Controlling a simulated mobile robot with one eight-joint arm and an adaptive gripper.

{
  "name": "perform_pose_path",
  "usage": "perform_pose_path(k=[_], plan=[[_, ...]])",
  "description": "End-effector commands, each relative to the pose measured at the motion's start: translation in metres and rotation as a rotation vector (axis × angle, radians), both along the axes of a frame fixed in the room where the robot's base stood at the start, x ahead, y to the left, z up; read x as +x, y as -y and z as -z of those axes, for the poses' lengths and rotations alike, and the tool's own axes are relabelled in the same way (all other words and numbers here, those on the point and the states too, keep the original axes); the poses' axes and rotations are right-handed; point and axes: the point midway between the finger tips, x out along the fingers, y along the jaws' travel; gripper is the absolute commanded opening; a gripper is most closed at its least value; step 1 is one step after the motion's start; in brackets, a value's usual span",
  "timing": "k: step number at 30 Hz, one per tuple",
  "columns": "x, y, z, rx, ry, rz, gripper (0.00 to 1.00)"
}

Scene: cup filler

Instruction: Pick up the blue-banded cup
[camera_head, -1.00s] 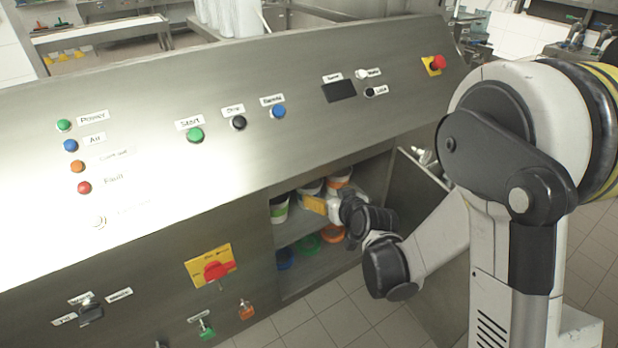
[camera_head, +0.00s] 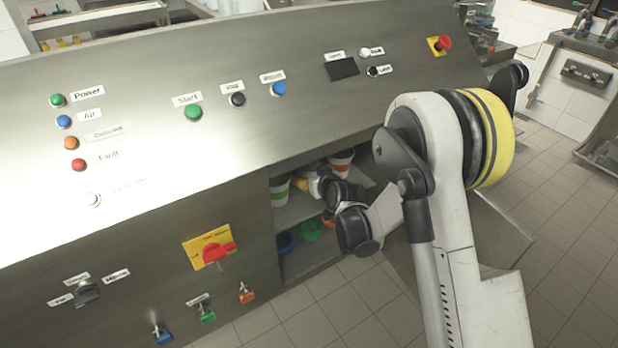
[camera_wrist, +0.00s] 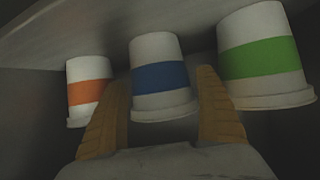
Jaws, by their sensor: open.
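The blue-banded cup (camera_wrist: 159,77) is white with a blue band and stands in the middle of a row of cups in the wrist view. My gripper (camera_wrist: 165,92) is open, with one yellow finger on each side of this cup's rim end. Whether the fingers touch the cup cannot be told. In the head view my gripper (camera_head: 301,184) reaches into the cabinet opening at the upper shelf. There my arm hides most of it and the blue-banded cup.
An orange-banded cup (camera_wrist: 88,91) and a green-banded cup (camera_wrist: 261,54) flank the blue-banded one closely. Below the shelf (camera_head: 296,212) lie a blue item (camera_head: 286,241) and a green item (camera_head: 310,230). The cabinet's edges and sloped control panel (camera_head: 150,160) surround the opening.

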Motion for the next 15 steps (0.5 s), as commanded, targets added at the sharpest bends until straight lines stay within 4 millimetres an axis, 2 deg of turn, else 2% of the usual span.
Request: perform_pose_path(k=[3,10,12,13,15], plan=[[0.0079,-0.0035,0.0049,0.0,0.0,0.0,0.83],[0.0087,-0.0039,0.0039,0.0,0.0,0.0,0.83],[0.0086,-0.0038,0.0039,0.0,0.0,0.0,0.62],[0.0086,-0.0038,0.0039,0.0,0.0,0.0,0.57],[0.0085,-0.0038,0.0039,0.0,0.0,0.0,0.56]])
